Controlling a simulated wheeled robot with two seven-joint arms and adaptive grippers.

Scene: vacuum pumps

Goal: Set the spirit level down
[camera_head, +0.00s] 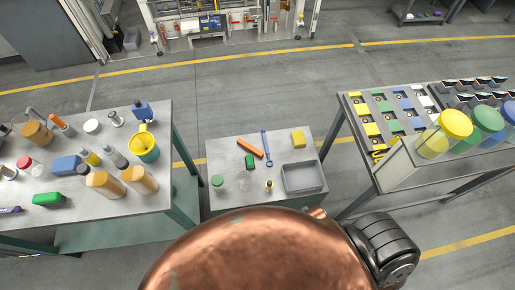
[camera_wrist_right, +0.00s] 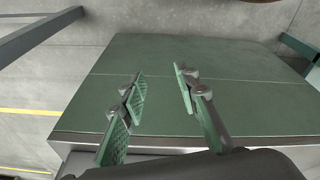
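My right gripper (camera_wrist_right: 160,88) shows in the right wrist view with its two fingers apart and nothing between them. Beyond it is a flat green panel (camera_wrist_right: 225,75). An orange bar (camera_head: 249,147) lies at an angle on the small grey table (camera_head: 227,157) in the head view; it may be the spirit level, but it is too small to tell. Neither gripper shows in the head view, and my left gripper is not in any frame.
A crowded bench (camera_head: 110,202) stands at the left. A bench with coloured parts trays and lidded containers (camera_head: 453,124) stands at the right.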

